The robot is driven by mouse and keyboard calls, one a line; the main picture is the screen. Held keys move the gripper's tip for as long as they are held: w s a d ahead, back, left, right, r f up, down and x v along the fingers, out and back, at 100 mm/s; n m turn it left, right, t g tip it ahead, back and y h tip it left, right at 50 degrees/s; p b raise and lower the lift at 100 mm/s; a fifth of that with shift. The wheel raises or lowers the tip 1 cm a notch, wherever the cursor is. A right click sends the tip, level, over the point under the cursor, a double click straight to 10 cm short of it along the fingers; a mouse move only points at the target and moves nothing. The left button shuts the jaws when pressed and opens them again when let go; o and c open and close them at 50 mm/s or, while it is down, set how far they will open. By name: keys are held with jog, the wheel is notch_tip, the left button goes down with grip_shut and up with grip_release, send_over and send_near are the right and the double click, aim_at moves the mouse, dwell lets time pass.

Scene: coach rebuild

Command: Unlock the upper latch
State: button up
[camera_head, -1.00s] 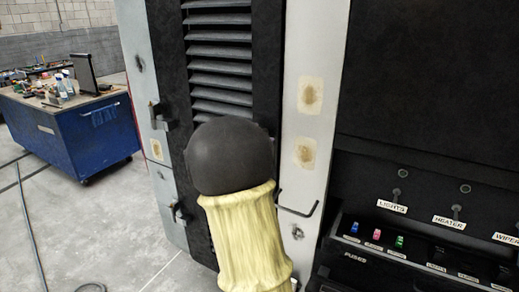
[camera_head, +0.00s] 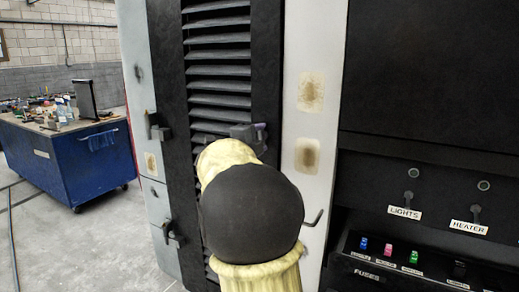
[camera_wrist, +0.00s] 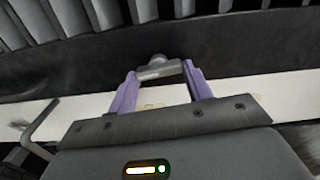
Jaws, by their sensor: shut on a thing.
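My gripper (camera_wrist: 160,74) is shut on a short grey bar with a rounded knob, which appears to be the upper latch's handle (camera_wrist: 157,67). The bar lies across between the purple fingertips, in front of the dark panel edge and white post. In the head view my gripper (camera_head: 258,131) is at the right side of the louvred door (camera_head: 220,70), largely behind my arm. The latch itself is hidden there. A dark bent bar handle (camera_head: 315,218) sticks out lower down; it also shows in the wrist view (camera_wrist: 42,122).
Black fittings sit on the door's left edge, upper (camera_head: 156,127) and lower (camera_head: 172,233). The white post (camera_head: 312,140) has two stained patches. A switch panel (camera_head: 425,195) stands at right. A blue workbench (camera_head: 70,155) stands far left, with open floor before it.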

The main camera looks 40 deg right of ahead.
jog(key=shift+f+m+b, duration=0.1)
jog(key=shift+m+b, duration=0.3)
jog(key=shift+m, duration=0.2)
jog(key=o, duration=1)
jog(key=b+v, duration=0.1)
jog(key=v, duration=1.6)
jog(key=shift+a+b, duration=0.15)
jog(key=shift+b, duration=0.2)
jog(key=shift+w, duration=0.1)
